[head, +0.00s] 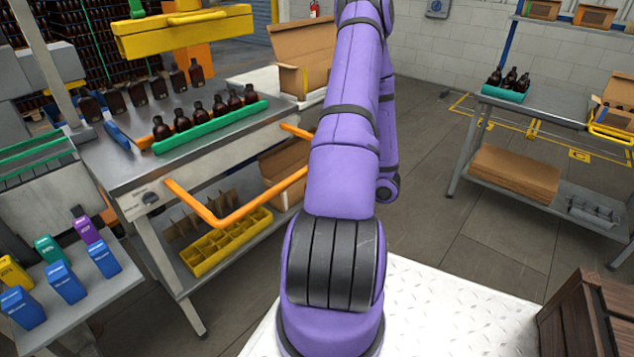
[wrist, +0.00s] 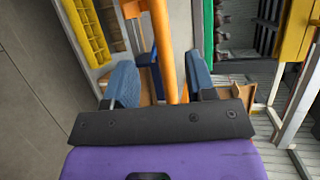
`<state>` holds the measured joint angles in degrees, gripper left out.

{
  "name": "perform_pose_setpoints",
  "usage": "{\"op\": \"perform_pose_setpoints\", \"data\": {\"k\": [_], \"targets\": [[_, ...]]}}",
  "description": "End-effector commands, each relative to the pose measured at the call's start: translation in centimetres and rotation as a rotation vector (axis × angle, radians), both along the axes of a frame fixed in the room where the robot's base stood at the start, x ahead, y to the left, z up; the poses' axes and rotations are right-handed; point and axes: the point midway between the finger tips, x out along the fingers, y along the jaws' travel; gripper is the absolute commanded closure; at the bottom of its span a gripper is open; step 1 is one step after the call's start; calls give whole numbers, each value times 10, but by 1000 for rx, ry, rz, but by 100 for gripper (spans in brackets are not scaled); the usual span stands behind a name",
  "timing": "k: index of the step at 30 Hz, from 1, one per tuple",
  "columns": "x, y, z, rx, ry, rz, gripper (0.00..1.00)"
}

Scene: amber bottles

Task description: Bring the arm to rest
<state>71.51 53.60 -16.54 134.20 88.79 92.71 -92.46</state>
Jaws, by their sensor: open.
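My purple arm (head: 343,170) rises through the middle of the head view and leaves it at the top edge. My gripper does not show in the head view. In the wrist view my gripper (wrist: 160,65) is open, its two blue fingers spread apart with nothing held. An orange rail (wrist: 164,50) shows in the gap between the fingers; it seems to lie beyond them, but its distance is hard to tell. The same kind of orange rail (head: 215,217) sticks out from the front of the steel workbench (head: 232,150) in the head view.
Amber bottles (head: 183,118) stand in a row behind a green rail (head: 212,128) on the workbench. A yellow divided crate (head: 229,243) sits below. Coloured boxes (head: 66,283) stand at left. A steel table (head: 540,108) with bottles is at right. A wooden crate (head: 590,318) is lower right. Floor between is clear.

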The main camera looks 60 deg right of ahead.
Motion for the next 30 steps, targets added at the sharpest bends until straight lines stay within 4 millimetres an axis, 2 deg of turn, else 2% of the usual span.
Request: {"op": "perform_pose_setpoints", "data": {"k": [11, 14, 16, 20, 24, 30], "targets": [[2, 1, 2, 1, -1, 9, 49], [13, 7, 13, 5, 2, 54, 49], [26, 16, 28, 11, 6, 116, 49], [55, 43, 64, 23, 31, 277, 49], [80, 79, 101, 24, 84, 455, 49], [102, 134, 148, -13, 188, 689, 49]]}}
